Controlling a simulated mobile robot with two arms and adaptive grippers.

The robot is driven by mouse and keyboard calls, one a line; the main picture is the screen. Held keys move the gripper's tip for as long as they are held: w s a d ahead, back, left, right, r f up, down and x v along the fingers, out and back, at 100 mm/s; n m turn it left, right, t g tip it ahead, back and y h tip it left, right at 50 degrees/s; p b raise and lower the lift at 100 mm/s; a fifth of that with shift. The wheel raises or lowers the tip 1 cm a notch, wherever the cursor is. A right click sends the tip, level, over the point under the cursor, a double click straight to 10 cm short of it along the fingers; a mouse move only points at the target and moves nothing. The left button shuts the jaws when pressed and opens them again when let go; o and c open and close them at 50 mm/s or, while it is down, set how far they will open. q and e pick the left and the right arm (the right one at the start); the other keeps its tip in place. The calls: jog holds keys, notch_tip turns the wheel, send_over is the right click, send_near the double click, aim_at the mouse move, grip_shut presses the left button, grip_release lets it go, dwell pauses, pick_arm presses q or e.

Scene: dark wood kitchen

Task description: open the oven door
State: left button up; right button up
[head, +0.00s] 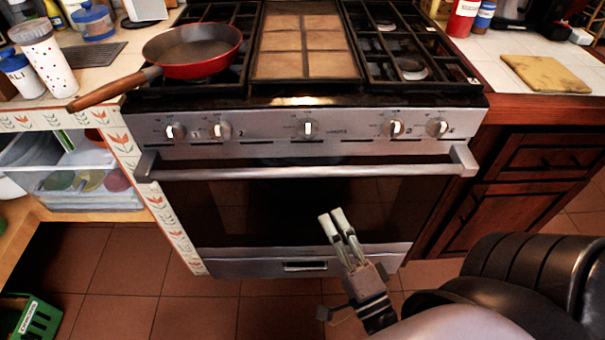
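The oven (230,215) has a dark glass door, closed, in the middle of the head view. A silver bar handle (300,172) runs across the top of the door, below a row of knobs. My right gripper (336,217) is in front of the lower part of the glass, below the handle and apart from it. Its two pale fingers point up and slightly left, with a narrow gap between them and nothing held. My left gripper is not in the view.
A red pan (192,50) sits on the stovetop, its wooden handle (112,90) sticking out over the front left edge. Wooden cabinets (520,190) stand right of the oven, and an open shelf with plastic containers (90,182) is at left. A green crate (28,318) is on the tiled floor.

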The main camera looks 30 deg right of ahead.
aim_at(304, 173)
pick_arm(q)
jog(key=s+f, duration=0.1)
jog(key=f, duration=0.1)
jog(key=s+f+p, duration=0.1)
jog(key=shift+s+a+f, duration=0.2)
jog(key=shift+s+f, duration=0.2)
pick_arm(e)
jog(key=x, duration=1.4)
jog(key=shift+f, duration=0.1)
jog(key=shift+c, duration=0.6)
grip_shut()
